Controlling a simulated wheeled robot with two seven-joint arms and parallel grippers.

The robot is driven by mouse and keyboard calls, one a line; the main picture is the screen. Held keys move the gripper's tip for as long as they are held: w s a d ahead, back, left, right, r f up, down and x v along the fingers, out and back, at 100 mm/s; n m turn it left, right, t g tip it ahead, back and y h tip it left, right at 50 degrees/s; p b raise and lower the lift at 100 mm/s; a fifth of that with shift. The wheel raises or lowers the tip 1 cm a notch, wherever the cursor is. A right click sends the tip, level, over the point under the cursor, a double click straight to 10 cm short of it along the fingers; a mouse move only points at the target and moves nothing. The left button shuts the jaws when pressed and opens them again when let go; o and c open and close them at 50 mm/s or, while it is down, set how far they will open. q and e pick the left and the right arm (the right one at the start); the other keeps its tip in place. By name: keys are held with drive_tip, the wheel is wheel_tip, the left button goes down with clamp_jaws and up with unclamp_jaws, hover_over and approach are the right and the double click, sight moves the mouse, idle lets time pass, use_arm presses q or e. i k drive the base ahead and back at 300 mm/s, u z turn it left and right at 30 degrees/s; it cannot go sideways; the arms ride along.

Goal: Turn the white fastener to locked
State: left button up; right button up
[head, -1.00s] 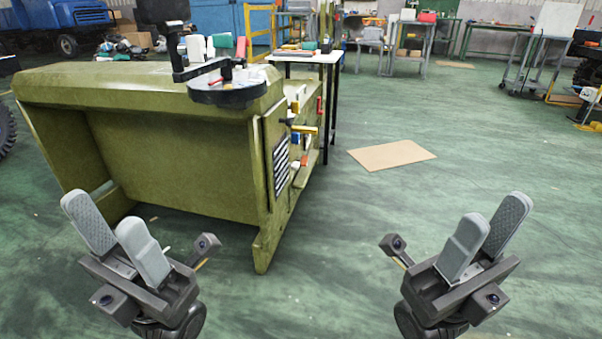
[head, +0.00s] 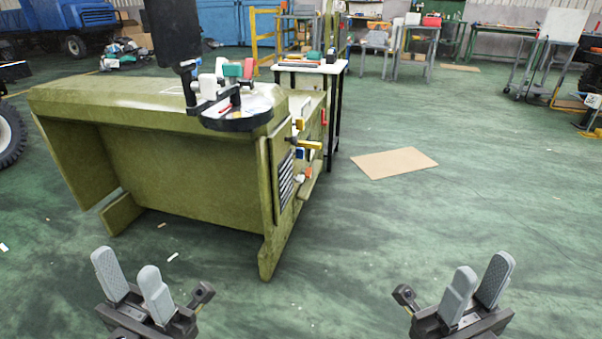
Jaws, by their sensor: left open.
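White parts sit on a black round plate (head: 236,122) on top of the olive-green bench (head: 170,165). One white knob-like part (head: 207,86) stands by a black arm there. A small white piece (head: 299,177) also shows low on the bench's right side panel. I cannot tell which of these is the white fastener or how it is turned. My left gripper (head: 128,270) is open and empty at the lower left, in front of the bench. My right gripper (head: 478,272) is open and empty at the lower right, over bare floor. Both are well apart from the bench.
Yellow (head: 308,143), orange and red parts stick out from the bench's right side. A table with a white top (head: 312,67) stands behind it. A flat brown sheet (head: 394,162) lies on the green floor.

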sight(300, 178)
drive_tip(key=u, duration=1.3)
drive_tip(key=i, duration=0.85)
drive_tip(key=z, duration=1)
drive_tip(key=i, duration=0.5)
drive_tip(key=u, duration=0.05)
